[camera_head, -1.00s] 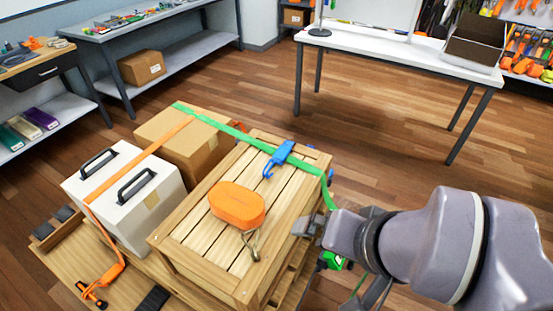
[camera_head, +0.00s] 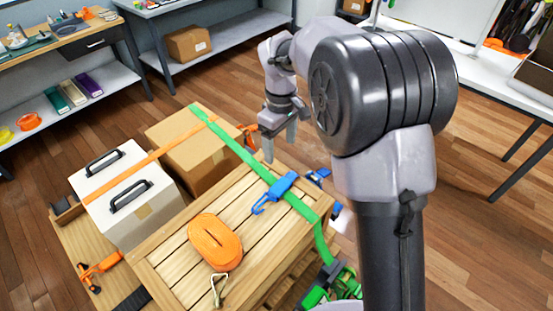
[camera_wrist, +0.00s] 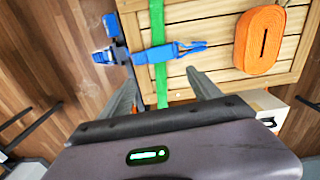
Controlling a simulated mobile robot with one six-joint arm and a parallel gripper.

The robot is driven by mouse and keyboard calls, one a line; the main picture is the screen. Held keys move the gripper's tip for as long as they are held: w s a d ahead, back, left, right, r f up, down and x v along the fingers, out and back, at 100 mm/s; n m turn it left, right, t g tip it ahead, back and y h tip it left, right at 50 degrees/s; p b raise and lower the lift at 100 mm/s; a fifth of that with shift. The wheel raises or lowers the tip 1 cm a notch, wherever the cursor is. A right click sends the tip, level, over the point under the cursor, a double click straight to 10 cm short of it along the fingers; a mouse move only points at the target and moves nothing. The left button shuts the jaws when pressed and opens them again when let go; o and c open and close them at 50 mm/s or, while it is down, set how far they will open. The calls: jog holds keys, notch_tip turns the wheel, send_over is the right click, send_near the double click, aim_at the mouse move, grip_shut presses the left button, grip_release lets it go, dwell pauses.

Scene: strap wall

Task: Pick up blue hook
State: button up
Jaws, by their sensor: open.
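The blue hook (camera_head: 275,190) lies on top of the slatted wooden crate, across the green strap (camera_head: 242,154). Its hooked end points toward the front left. In the wrist view the blue hook (camera_wrist: 166,52) crosses the green strap (camera_wrist: 157,62) ahead of my fingers. My gripper (camera_head: 280,140) hangs fingers-down beyond the crate's back edge, near the cardboard box. In the wrist view my gripper (camera_wrist: 160,84) is open and empty, its fingers spread on both sides of the green strap. The hook is apart from the fingers.
An orange strap roll (camera_head: 214,242) with a metal hook lies on the crate (camera_head: 165,265). A white case (camera_head: 128,190) and a cardboard box (camera_head: 187,152) stand to the left. A blue buckle (camera_wrist: 108,54) is at the crate's edge. Floor is free behind the load.

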jog(key=b, duration=0.4)
send_over(280, 186)
notch_tip(280, 186, down, 12)
jog(key=shift+a+r, duration=0.15)
jog(key=f+b, duration=0.2)
jog(key=f, duration=0.3)
jog(key=shift+d+b, duration=0.2)
jog(key=shift+b, duration=0.15)
jog(key=shift+r, duration=0.1)
jog(key=shift+c, duration=0.2)
jog(key=c, duration=1.2)
